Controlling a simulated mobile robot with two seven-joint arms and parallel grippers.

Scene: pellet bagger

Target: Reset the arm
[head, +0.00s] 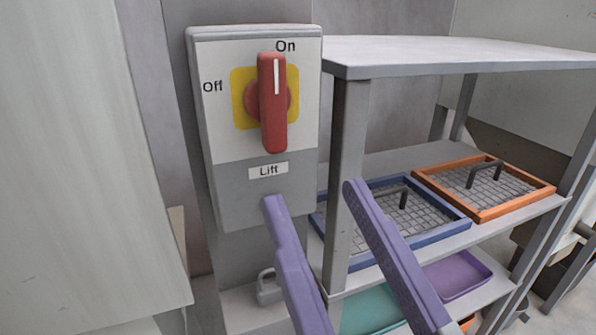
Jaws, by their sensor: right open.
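My right gripper (312,198) comes up from the bottom of the head view with its two purple fingers spread apart. It is open, and nothing is between the fingers. The fingertips are just below the switch box (207,130), which has a red rotary knob (272,104) on a yellow plate. The knob stands upright with its white mark near the "On" label, and "Off" is at its left. A "Lift" label (268,170) is below the knob. The fingers are apart from the knob. My left gripper is not in view.
A grey shelf unit (460,58) stands to the right. It holds a blue-framed tray (440,236), an orange-framed tray (540,190), a purple tray (462,272) and a teal tray (368,306). A padlock (268,290) is below the box. A pale panel (80,150) fills the left.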

